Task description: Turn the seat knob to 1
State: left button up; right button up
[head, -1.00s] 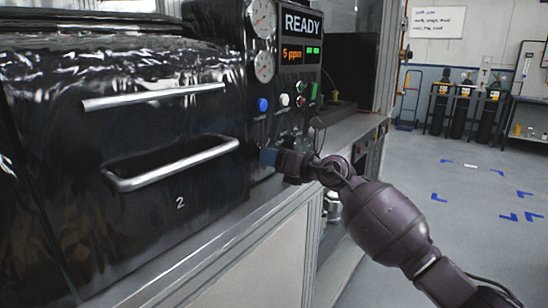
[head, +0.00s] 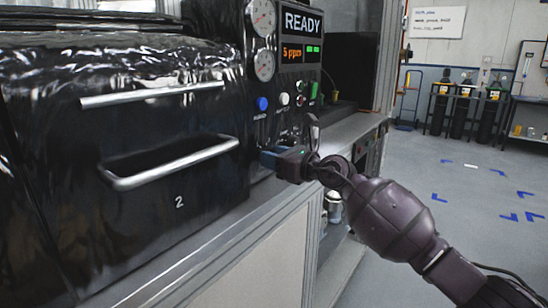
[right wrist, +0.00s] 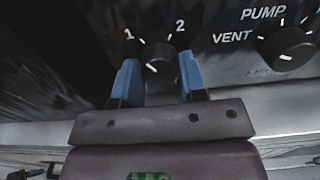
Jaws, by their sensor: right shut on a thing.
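The seat knob (right wrist: 159,52) is a small black round knob on the dark panel, between tick marks labelled 1 at its upper left and 2 at its upper right. A white mark shows low on its face; I cannot tell for sure which label the knob points to. My right gripper (head: 268,160) is at the lower part of the panel, shut on the knob, with one blue finger on each side in the right wrist view. In the head view the gripper hides the knob. My left gripper is not in view.
A second knob (right wrist: 286,48) marked VENT and PUMP sits to the right. Above are a blue button (head: 262,104), a white button (head: 284,99), gauges and a READY display (head: 302,22). A drawer handle (head: 170,165) marked 2 is close on the left.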

jog(key=o, duration=0.9)
jog(key=shift+s+d, duration=0.25)
jog(key=shift+d, duration=0.05)
jog(key=p+v, duration=0.2)
jog(key=v, duration=0.8)
